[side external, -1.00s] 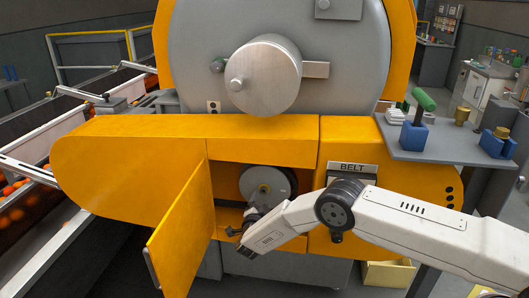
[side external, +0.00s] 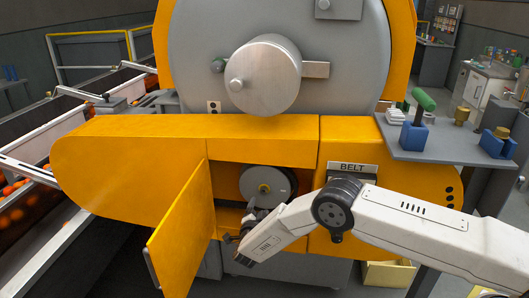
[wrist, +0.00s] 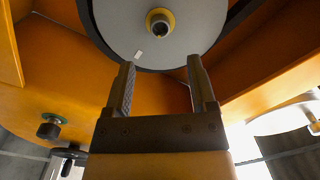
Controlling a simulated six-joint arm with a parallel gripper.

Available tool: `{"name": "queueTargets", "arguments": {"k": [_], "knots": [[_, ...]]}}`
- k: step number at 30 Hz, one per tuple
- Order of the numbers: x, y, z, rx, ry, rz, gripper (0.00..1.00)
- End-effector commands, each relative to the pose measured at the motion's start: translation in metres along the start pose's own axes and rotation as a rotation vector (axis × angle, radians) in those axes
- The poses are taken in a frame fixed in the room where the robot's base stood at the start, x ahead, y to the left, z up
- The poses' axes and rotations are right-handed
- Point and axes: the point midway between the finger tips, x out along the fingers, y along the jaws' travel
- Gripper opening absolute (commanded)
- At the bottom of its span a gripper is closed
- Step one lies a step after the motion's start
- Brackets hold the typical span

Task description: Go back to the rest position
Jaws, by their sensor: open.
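My gripper (side external: 251,216) is at the opening in the yellow belt housing (side external: 120,158), just below the grey pulley wheel (side external: 280,184). In the wrist view my gripper (wrist: 161,64) has its two fingers spread with nothing between them. The pulley wheel (wrist: 120,30) is ahead of the fingertips, with a brass-ringed hub (wrist: 160,22) at its centre. The gap between fingertips and wheel is hard to judge.
The yellow door (side external: 180,235) stands open to the left of my gripper. A shelf (side external: 435,148) at right holds a green-handled tool (side external: 424,100) and blue holders. A yellow bin (side external: 388,274) is on the floor below my arm.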

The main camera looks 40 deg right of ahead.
Motion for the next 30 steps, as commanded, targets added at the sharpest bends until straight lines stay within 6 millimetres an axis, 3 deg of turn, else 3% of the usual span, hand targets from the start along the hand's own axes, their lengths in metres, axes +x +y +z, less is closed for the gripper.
{"name": "queueTargets", "arguments": {"k": [8,17,24,30], "knots": [[0.01,-0.023,-0.008,-0.035,-0.099,-0.022,0.72],[0.018,-0.062,-0.03,-0.152,-0.343,-0.074,0.72],[0.009,-0.078,-0.056,-0.278,-0.547,-0.113,0.72],[-0.008,-0.08,-0.084,-0.399,-0.714,-0.139,0.72]]}}
